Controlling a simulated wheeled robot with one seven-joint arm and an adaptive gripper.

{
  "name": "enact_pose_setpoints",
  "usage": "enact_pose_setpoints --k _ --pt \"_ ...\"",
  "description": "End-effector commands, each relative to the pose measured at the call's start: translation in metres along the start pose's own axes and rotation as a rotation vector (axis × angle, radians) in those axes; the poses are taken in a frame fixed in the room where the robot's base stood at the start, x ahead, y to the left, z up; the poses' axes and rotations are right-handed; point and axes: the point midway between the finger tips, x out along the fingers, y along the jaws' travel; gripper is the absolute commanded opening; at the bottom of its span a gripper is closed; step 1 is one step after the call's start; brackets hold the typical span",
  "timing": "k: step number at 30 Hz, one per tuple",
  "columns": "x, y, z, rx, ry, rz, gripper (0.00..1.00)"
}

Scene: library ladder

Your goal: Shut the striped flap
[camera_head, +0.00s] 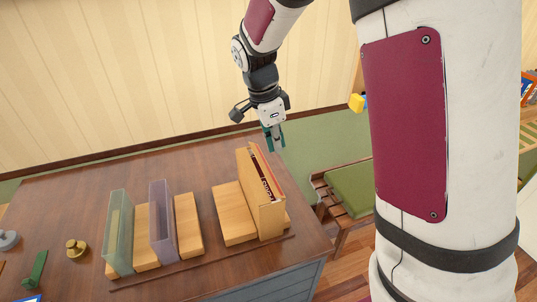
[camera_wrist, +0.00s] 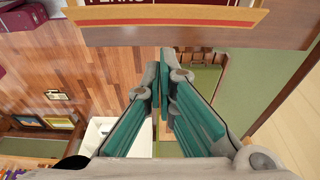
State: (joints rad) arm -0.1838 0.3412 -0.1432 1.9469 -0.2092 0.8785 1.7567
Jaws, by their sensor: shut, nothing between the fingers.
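Three flaps stand upright on the desk among wooden blocks in the head view: a green see-through one (camera_head: 119,232), a purple see-through one (camera_head: 162,222) and a wooden one (camera_head: 259,205) at the right. The wooden one has red and pale bands and lettering on its right side; I take it for the striped flap, though its stripes are not clear. My gripper (camera_head: 273,137) is shut and empty, above and beyond this flap. In the wrist view the shut fingertips (camera_wrist: 163,75) point toward a wooden edge (camera_wrist: 170,16) with a dark red lettered face, apart from it.
The brown desk (camera_head: 65,205) carries a brass knob-like piece (camera_head: 76,249), a green piece (camera_head: 36,270) and a grey piece (camera_head: 8,240) at the left. A bench with a green cushion (camera_head: 350,188) stands right of the desk. The air around my gripper looks clear.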

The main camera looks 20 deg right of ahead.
Motion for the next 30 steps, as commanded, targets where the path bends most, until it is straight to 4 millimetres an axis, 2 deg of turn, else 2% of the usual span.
enact_pose_setpoints --k 3,10,30 --pt "0.014 0.001 0.013 -0.005 0.001 0.002 0.0" --pt "0.028 0.001 0.026 -0.002 0.001 0.0 0.0" --pt "0.03 0.0 0.032 -0.005 0.041 -0.001 0.0"
